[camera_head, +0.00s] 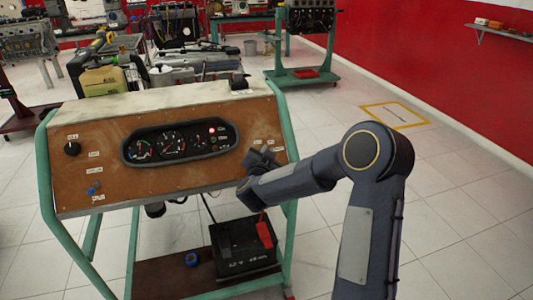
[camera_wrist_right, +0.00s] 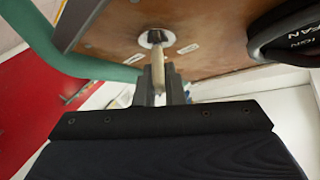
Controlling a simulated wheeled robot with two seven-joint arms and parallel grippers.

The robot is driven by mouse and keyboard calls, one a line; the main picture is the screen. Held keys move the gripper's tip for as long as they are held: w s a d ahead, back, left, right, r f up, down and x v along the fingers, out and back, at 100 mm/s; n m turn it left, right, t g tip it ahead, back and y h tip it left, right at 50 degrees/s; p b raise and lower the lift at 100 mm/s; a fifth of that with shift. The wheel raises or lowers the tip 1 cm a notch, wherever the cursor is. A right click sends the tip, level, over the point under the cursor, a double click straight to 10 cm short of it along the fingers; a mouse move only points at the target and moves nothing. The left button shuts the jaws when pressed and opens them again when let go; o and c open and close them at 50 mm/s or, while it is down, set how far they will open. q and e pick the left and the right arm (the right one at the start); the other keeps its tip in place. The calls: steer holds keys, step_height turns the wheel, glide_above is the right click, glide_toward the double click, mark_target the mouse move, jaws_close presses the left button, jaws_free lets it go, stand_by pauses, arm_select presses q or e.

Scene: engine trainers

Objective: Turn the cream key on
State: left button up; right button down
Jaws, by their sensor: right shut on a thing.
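The cream key (camera_wrist_right: 158,66) shows in the right wrist view, sticking out of a round metal lock (camera_wrist_right: 149,40) in the brown panel (camera_head: 95,140). My right gripper (camera_wrist_right: 160,92) is shut on the key's outer end, with its dark fingers on either side. In the head view my right gripper (camera_head: 262,160) is at the right end of the panel and hides the key. The key's turn angle is hard to judge. My left gripper is not in view.
The panel carries a gauge cluster (camera_head: 180,142) with a red light lit, and a black knob (camera_head: 72,149) at left. A green frame (camera_head: 48,180) holds the panel. A black battery (camera_head: 243,247) stands below. Open tiled floor lies to the right.

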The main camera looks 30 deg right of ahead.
steer(key=c, duration=1.5)
jaws_free()
steer(key=v, duration=0.8)
steer(key=shift+b, duration=0.3)
steer(key=shift+w, duration=0.1)
